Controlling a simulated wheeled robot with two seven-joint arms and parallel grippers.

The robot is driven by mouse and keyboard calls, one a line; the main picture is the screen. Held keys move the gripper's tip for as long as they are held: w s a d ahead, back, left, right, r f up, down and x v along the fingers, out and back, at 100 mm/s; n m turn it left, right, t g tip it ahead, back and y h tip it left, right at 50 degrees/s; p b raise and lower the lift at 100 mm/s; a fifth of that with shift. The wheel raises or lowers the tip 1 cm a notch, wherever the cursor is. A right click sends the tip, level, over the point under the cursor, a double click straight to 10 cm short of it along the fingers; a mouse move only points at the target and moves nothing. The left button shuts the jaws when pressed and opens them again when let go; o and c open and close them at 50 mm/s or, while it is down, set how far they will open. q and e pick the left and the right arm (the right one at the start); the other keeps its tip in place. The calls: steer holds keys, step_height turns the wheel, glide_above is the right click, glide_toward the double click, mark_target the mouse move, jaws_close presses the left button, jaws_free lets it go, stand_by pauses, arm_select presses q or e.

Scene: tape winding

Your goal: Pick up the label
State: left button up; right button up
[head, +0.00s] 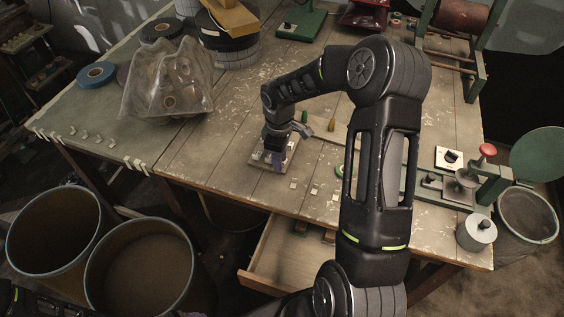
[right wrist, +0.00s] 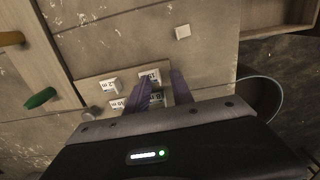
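Several small white printed labels (right wrist: 109,86) lie on a small wooden board (right wrist: 92,74) in the right wrist view. The board also shows in the head view (head: 291,157) near the table's front edge, below my right arm. My right gripper (right wrist: 162,77) points down over this board, its two purple fingers apart. One label (right wrist: 149,76) shows at the fingertips, and another shows lower between the fingers. I cannot tell whether the fingers touch either. In the head view the right gripper (head: 277,161) partly covers the labels. My left gripper is not in view.
Loose white pieces (head: 314,191) lie along the front edge. A green-handled tool (head: 304,117) and an orange one (head: 332,125) lie behind the board. An open drawer (head: 285,262) juts out below. A bag of rolls (head: 168,85) stands left, a red-knobbed press (head: 487,152) right.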

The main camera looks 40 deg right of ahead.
steer(key=shift+c, duration=0.5)
jaws_close()
step_height(320, 180, up, 10)
steer(key=b, duration=0.1)
steer(key=shift+b, duration=0.3)
stand_by(0.3)
steer(key=shift+r, duration=0.1)
stand_by(0.5)
steer(key=shift+r+p, duration=1.35)
steer(key=shift+r, duration=0.3)
